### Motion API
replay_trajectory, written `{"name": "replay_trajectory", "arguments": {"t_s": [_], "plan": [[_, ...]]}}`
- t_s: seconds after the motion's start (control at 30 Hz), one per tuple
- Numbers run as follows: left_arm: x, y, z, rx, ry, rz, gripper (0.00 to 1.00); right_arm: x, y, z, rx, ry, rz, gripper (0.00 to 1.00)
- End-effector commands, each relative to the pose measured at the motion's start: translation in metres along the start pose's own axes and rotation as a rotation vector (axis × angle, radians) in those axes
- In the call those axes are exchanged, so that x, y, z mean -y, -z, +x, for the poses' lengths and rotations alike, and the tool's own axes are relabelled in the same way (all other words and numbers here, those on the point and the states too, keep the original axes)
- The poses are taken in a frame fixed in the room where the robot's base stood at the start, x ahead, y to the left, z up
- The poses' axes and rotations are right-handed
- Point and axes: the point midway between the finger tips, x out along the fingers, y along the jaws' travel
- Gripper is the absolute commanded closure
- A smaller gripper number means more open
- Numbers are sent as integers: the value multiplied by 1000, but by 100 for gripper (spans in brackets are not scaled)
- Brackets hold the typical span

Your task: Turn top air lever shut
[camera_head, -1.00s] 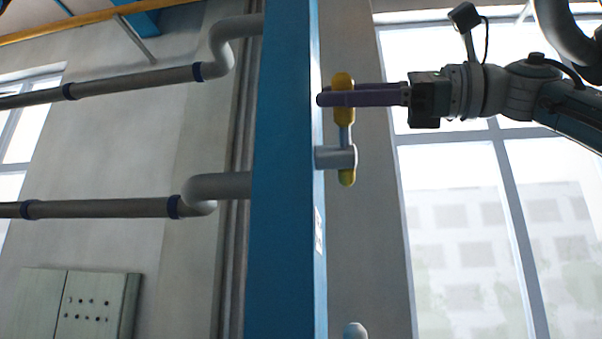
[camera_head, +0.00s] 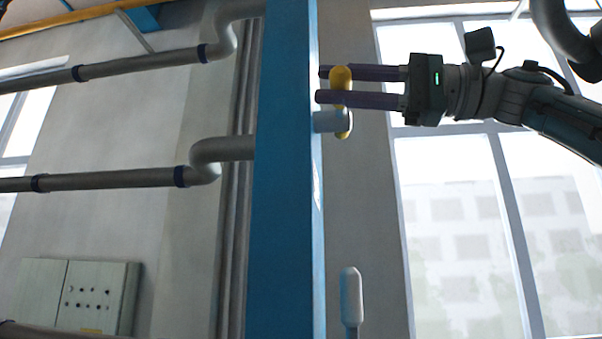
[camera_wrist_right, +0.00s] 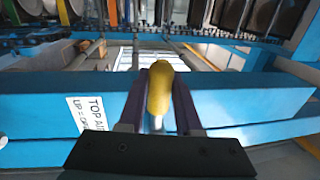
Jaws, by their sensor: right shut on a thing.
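The top air lever (camera_head: 341,75) has a yellow grip and a pale hub (camera_head: 327,121) on the side of the blue column. In the head view it looks foreshortened, with its grip above the hub. My right gripper (camera_head: 318,84) reaches in from the right, with one purple finger above the other and the grip between them. In the right wrist view, the yellow grip (camera_wrist_right: 160,88) sits between the two fingers (camera_wrist_right: 160,104), which are shut on it. A white label (camera_wrist_right: 92,112) reading "TOP AIR", partly covered, is left of the fingers. My left gripper is not in view.
The blue column (camera_head: 285,200) stands left of the lever. A white handle (camera_head: 351,295) is lower on the same side. Grey pipes (camera_head: 110,180) run left of the column. A grey panel box (camera_head: 95,297) is at lower left; a window is behind my right arm.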

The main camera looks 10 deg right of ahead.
Motion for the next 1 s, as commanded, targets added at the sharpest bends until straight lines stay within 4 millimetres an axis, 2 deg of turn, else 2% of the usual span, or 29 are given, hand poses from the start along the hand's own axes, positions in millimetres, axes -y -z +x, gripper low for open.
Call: {"name": "replay_trajectory", "arguments": {"t_s": [0.57, 0.6, 0.83, 1.0], "plan": [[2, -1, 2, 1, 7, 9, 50, -3, 0, 0, 6, -2, -32, 100], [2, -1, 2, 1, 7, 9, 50, -3, 0, 0, 6, -2, -32, 64], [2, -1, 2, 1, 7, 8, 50, -3, 0, 0, 4, -1, -31, 38], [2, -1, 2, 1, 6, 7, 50, -2, 0, 0, 4, 0, -30, 37]]}}
